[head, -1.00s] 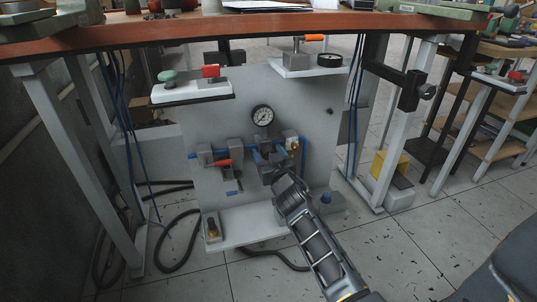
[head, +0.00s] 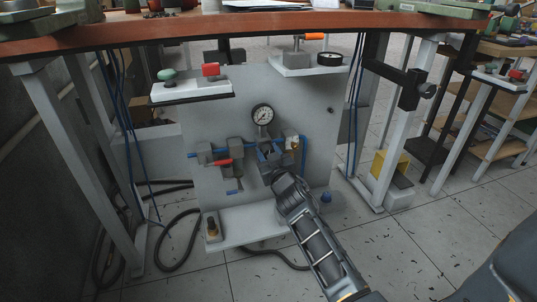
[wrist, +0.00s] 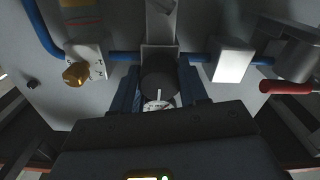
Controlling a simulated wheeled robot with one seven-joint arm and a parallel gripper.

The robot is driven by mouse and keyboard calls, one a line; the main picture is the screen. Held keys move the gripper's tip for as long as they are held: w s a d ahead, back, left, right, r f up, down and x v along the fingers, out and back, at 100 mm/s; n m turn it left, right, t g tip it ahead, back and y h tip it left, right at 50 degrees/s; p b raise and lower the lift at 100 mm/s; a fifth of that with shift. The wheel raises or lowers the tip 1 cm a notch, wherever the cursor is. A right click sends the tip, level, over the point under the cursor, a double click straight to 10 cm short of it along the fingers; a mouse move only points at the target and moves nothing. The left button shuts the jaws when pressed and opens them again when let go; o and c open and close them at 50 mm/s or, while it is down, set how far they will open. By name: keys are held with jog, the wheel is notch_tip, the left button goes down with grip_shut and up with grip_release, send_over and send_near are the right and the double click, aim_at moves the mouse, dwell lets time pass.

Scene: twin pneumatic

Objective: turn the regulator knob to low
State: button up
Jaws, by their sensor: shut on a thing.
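The regulator sits in the blue air line on the grey upright panel, below the round pressure gauge (head: 262,114). In the wrist view its dark round knob (wrist: 159,72) is between my gripper's two fingers (wrist: 160,90). A white pointer line shows at the knob's lower edge, near a pale dial face partly hidden by my gripper body. In the head view my gripper (head: 270,158) reaches up to the regulator from the lower right and is shut on the knob. The knob is mostly hidden there, and its exact setting cannot be read.
A red-handled valve (head: 221,163) is left of the regulator. A brass-knobbed fitting (wrist: 75,74) is close on the other side. A white shelf (head: 245,226) juts out below, and the wooden tabletop (head: 250,24) overhangs above. Black hoses lie on the floor.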

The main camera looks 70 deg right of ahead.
jog(key=shift+n, duration=0.4)
jog(key=shift+r, duration=0.1)
jog(key=o, duration=1.1)
jog(key=shift+c, duration=0.2)
jog(key=b+v, duration=0.1)
jog(key=v, duration=0.7)
jog(key=shift+a, duration=0.1)
